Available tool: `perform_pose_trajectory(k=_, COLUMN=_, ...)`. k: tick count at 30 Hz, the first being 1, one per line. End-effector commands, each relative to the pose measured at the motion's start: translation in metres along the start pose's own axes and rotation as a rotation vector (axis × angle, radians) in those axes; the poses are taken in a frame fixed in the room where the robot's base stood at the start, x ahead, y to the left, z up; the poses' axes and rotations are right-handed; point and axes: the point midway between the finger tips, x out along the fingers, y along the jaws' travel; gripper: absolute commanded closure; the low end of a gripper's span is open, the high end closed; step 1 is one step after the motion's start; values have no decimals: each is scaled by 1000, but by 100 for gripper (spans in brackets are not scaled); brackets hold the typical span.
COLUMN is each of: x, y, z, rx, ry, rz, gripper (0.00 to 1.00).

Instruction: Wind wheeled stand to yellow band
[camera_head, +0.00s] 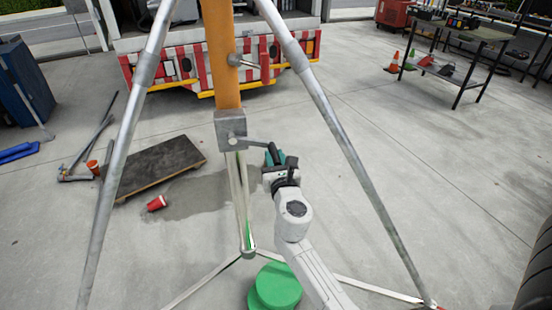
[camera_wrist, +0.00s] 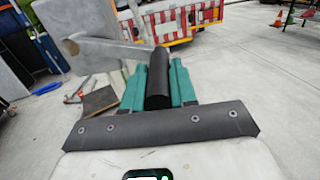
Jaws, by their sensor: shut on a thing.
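The stand has an orange column (camera_head: 222,55) and grey tripod legs, one on each side of it. A grey winch box (camera_head: 230,128) is at the lower end of the orange part, with a grey crank arm (camera_head: 252,141) pointing right. My gripper (camera_head: 275,155) is at the crank's end. In the wrist view its teal fingers (camera_wrist: 183,84) are shut on the black crank handle (camera_wrist: 158,80), which stands between them. The grey crank arm (camera_wrist: 105,51) runs left from the handle there. I cannot make out a yellow band on the column; its top is outside the picture.
A green round weight (camera_head: 275,288) lies at the stand's base. A dark platform (camera_head: 160,166), a red cup (camera_head: 156,203) and metal poles lie on the left. A red-and-white striped truck (camera_head: 180,65) stands behind. A shelf (camera_head: 465,60) is at right; the floor before it is mostly clear.

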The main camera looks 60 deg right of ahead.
Motion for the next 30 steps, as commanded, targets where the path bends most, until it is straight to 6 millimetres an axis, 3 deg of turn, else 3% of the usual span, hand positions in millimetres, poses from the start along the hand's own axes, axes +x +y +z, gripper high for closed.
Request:
perform_pose_trajectory(k=2, x=0, y=-9, z=-11, rx=-1, ry=12, rz=-21, gripper=95)
perform_pose_trajectory(k=10, x=0, y=9, z=-46, rx=-1, ry=15, rz=-20, gripper=95)
perform_pose_trajectory(k=17, x=0, y=20, z=-57, rx=-3, ry=17, rz=-20, gripper=95)
perform_pose_trajectory(k=23, x=0, y=46, z=-77, rx=-1, ry=16, rz=-17, gripper=95)
perform_pose_trajectory(k=30, x=0, y=66, z=-82, rx=-2, ry=16, rz=-13, gripper=94)
